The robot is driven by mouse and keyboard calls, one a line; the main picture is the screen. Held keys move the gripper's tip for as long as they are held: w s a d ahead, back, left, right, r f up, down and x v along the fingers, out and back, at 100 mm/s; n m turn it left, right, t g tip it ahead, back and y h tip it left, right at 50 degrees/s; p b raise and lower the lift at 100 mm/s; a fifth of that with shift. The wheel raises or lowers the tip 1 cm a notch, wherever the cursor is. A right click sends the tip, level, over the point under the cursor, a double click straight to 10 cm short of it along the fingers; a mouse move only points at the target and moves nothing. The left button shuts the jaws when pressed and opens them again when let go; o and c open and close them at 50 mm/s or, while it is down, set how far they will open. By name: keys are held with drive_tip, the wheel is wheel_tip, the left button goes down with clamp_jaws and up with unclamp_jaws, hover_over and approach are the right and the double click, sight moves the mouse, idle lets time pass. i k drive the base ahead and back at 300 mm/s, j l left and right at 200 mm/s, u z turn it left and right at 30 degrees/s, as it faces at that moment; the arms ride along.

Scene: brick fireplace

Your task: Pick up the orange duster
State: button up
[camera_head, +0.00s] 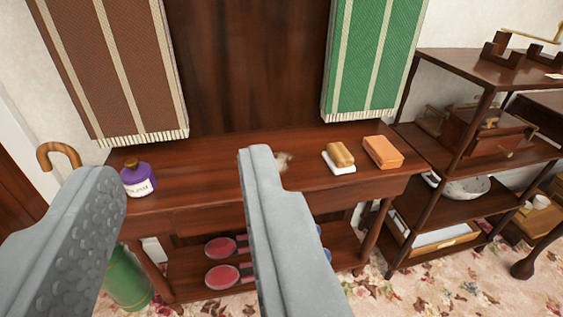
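An orange block (383,152), which looks like the orange duster, lies on the right part of the dark wooden table top (225,160). A tan block on a white base (340,157) lies just left of it. My gripper (180,168) is open and empty, with its two grey fingers wide apart. Both fingers are left of the orange block and nearer the camera, not touching it. The right finger hides part of the table and most of a small pale thing (284,160).
A purple bottle (138,179) stands at the table's left end. Brown (115,70) and green (372,60) striped cloths hang behind. Red paddles (228,248) lie on the lower shelf. A shelf unit (480,160) stands close on the right. A green container (125,280) is below left.

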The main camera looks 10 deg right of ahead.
sight(385, 156)
drive_tip(key=i+l, duration=0.25)
drive_tip(key=l, duration=0.15)
drive_tip(key=i+l, duration=0.2)
drive_tip(key=l, duration=0.2)
drive_tip(key=i+l, duration=0.25)
drive_tip(key=l+z, duration=0.05)
drive_tip(key=l, duration=0.1)
